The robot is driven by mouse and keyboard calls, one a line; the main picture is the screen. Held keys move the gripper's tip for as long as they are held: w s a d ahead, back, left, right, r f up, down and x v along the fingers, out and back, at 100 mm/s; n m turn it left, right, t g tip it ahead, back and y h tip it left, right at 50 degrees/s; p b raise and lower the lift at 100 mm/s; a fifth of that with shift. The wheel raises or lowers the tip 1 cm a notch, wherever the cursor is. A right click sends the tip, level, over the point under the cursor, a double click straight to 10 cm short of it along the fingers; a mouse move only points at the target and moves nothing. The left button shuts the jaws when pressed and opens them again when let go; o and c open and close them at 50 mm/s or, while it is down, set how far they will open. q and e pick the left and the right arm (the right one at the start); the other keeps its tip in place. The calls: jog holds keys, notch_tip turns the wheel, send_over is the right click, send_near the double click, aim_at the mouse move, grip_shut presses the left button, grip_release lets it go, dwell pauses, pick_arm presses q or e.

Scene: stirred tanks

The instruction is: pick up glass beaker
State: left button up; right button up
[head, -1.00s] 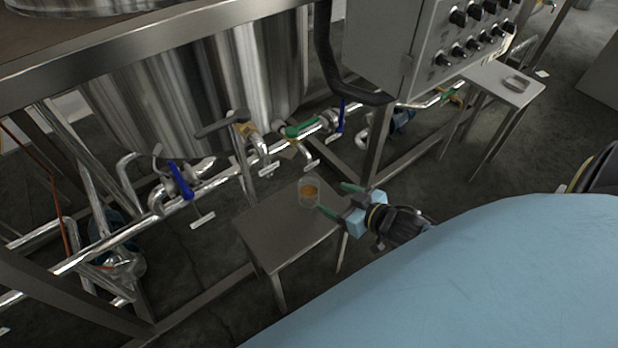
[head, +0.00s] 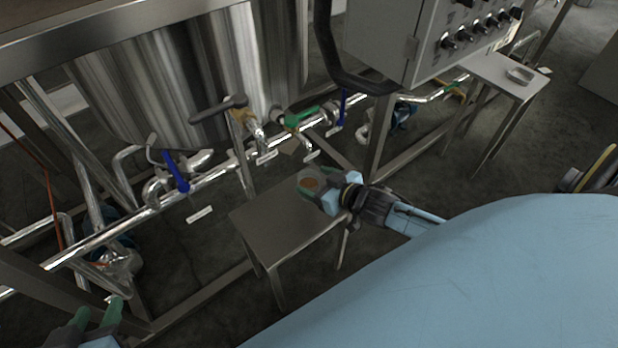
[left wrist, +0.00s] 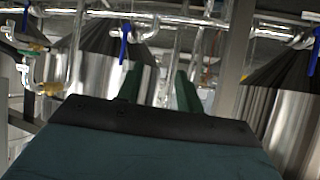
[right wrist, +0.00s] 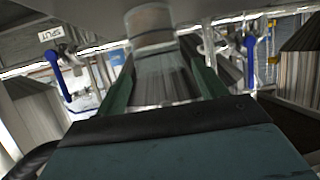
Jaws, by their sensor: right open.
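The glass beaker (head: 309,181) with orange-brown contents stands at the far right corner of the small metal table (head: 273,234). My right gripper (head: 315,190) is at the beaker, with its green fingers on either side of it and the near side partly hidden. In the right wrist view the beaker (right wrist: 152,55) lies between the two open fingers; whether either finger touches it I cannot tell. My left gripper (head: 97,314) is at the bottom left, away from the table. In the left wrist view its fingers (left wrist: 160,88) are apart with nothing between them.
Steel pipes with blue-handled (head: 176,171) and green-handled (head: 301,117) valves run behind the table, below a large steel tank (head: 190,75). A control box (head: 428,40) hangs at upper right. Another small table (head: 497,72) bears a small object.

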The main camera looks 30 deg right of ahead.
aim_at(302, 175)
jog(key=shift+b+x, duration=0.75)
jog(key=shift+x, duration=0.3)
jog(key=b+x, duration=0.1)
jog(key=x, duration=0.1)
jog(key=shift+w+f, duration=0.2)
jog(key=shift+w+a, duration=0.1)
jog(key=shift+w, duration=0.05)
pick_arm(q)
jog(key=w+d+r+t+h, duration=0.3)
jog(key=r+t, duration=0.5)
jog(key=r, duration=0.3)
jog(key=shift+r, duration=0.35)
pick_arm(e)
jog(key=c, duration=1.2)
pick_arm(q)
jog(key=shift+d, duration=0.1)
